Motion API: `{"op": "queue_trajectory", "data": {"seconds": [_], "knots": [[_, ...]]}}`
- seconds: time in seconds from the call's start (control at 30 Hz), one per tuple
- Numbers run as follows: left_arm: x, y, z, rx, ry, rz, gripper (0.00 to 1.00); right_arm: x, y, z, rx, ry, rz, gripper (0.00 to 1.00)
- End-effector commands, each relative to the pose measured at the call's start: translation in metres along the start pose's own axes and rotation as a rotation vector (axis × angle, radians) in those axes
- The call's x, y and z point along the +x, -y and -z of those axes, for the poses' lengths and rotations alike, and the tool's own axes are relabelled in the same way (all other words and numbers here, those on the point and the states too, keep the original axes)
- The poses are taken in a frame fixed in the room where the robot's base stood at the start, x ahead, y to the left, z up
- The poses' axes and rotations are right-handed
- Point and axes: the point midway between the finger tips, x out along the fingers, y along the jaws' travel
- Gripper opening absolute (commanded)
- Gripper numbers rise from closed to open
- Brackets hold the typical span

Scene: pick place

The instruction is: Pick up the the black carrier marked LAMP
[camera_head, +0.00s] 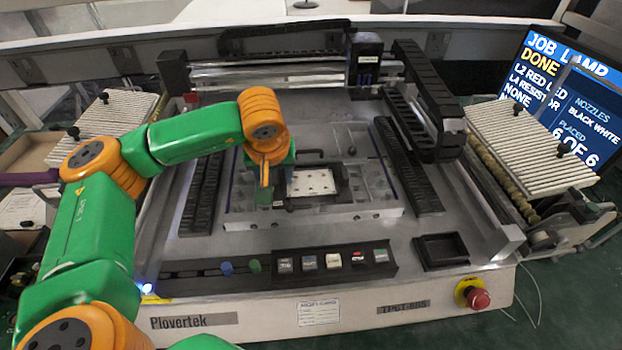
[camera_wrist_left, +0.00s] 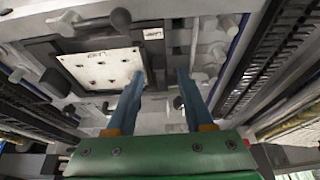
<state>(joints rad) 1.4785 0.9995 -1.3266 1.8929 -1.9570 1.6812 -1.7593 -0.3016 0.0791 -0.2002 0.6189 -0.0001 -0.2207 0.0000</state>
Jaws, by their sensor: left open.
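The black carrier (camera_head: 341,172) lies flat on the grey machine bed and holds a white board (camera_head: 311,182) with several small dark parts. In the left wrist view, the carrier (camera_wrist_left: 62,46) frames the white board (camera_wrist_left: 102,68), and a small white label (camera_wrist_left: 153,34) sits on its black edge; its lettering is too small to read surely. My left gripper (camera_head: 272,197) points down at the carrier's left side in the head view. In the left wrist view, the blue fingers of the left gripper (camera_wrist_left: 160,74) are apart with nothing held between them. My right gripper is not in view.
A black gantry (camera_head: 364,65) and dark side rails (camera_head: 408,165) surround the bed. A red stop button (camera_head: 479,299) is at front right. A screen (camera_head: 568,85) reads JOB LAMP, DONE.

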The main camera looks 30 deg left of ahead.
Motion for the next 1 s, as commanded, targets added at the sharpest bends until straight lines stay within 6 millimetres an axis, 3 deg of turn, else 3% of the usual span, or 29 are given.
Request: {"op": "queue_trajectory", "data": {"seconds": [0.07,0.23,0.67,0.9,1.0], "knots": [[0.0,0.0,0.0,0.0,0.0,0.0,0.47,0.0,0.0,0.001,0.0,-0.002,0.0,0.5],[0.0,0.0,0.0,0.0,0.0,0.0,0.01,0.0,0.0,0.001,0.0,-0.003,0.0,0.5],[-0.004,-0.001,0.002,0.0,-0.002,-0.002,0.0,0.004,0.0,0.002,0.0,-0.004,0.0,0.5],[-0.03,-0.001,0.011,0.001,-0.004,-0.004,0.0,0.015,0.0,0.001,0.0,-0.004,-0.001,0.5],[-0.047,0.003,0.006,0.001,-0.003,-0.004,0.0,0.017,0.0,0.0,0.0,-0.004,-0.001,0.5]]}}
